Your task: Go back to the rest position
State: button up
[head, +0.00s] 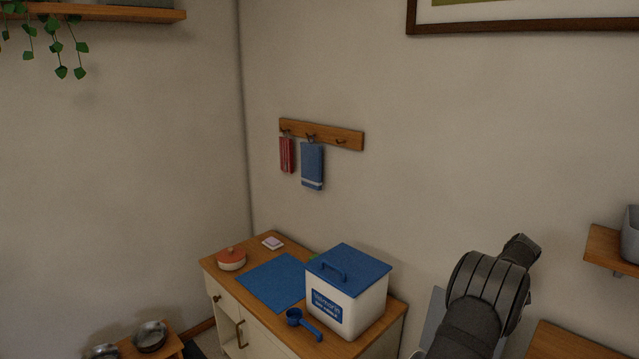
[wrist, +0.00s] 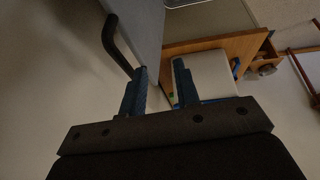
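In the wrist view my gripper (wrist: 158,75) shows two blue fingers standing apart with a gap between them, and nothing is held. In the head view my dark arm (head: 478,300) rises at the lower right, to the right of the cabinet; its gripper fingers cannot be made out there. The task names no object.
A wooden-topped cabinet (head: 218,275) carries a white bin with a blue lid (head: 345,290), a blue scoop (head: 300,320), a blue mat (head: 268,283) and a red-lidded pot (head: 231,259). A wall shelf (head: 606,252) is right of my arm. A black handle (wrist: 117,45) is near the left finger.

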jog(key=shift+w+a+f, duration=0.1)
jog(key=shift+a+f, duration=0.4)
jog(key=shift+f, duration=0.4)
jog(key=shift+a+f, duration=0.5)
jog(key=shift+f, duration=0.4)
jog(key=shift+w+d, duration=0.1)
